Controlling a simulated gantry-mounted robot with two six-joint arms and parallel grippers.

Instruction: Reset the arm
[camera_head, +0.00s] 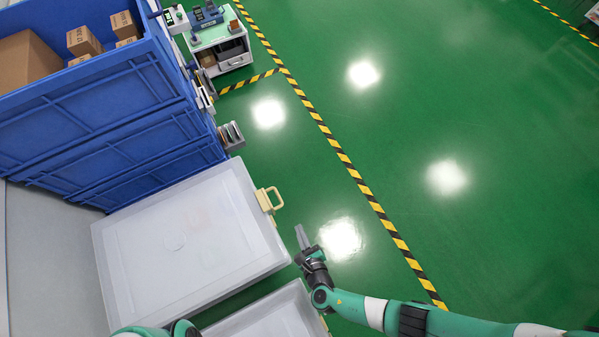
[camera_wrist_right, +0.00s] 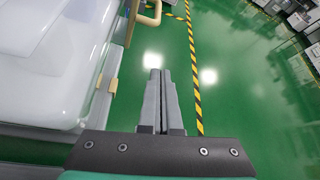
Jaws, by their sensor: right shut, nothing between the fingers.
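My right gripper (camera_head: 301,237) is over the green floor in the head view, just right of the white lidded box. Its grey fingers are together with nothing between them; they also show in the right wrist view (camera_wrist_right: 160,85). My right arm comes in from the lower right edge. A piece of green arm shows at the bottom left of the head view, but my left gripper is out of the picture.
The white lidded box (camera_head: 190,240) has a yellow handle (camera_head: 270,199) on its right side. A second white box (camera_head: 270,318) stands below it. Blue crates (camera_head: 110,120) with cartons are at upper left, near a small cart (camera_head: 222,45). Open floor (camera_head: 480,120) lies right.

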